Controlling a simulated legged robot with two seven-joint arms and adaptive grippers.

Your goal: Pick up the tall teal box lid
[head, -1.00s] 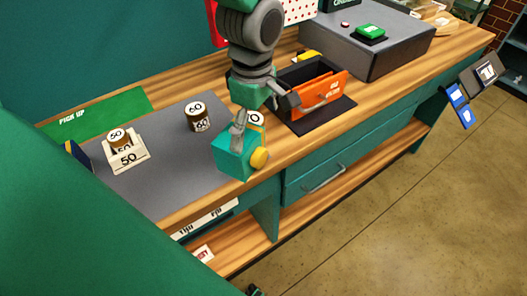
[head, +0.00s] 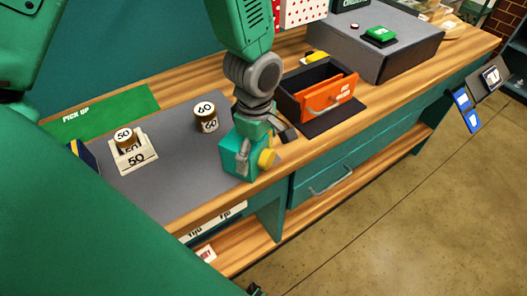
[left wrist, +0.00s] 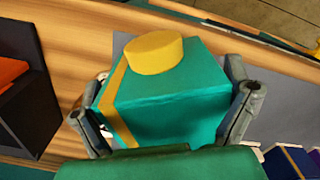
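A teal box-shaped piece with a round yellow knob (head: 240,160) lies near the front edge of the counter, the knob facing the front right. It also shows in the left wrist view (left wrist: 165,100), with a yellow stripe along one side. I cannot tell lid from box body. My left gripper (head: 258,130) is down over the teal piece, its arm partly hiding it. In the left wrist view its fingers (left wrist: 165,110) stand spread on either side of the piece, and firm contact is not visible. My right gripper is not in view.
A grey mat (head: 165,185) bears brown-and-white pieces marked 50 (head: 135,158) and 60 (head: 206,117). A dark drawer box with an orange front (head: 328,98) stands close to the right of the gripper. A grey case (head: 400,60) is farther right.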

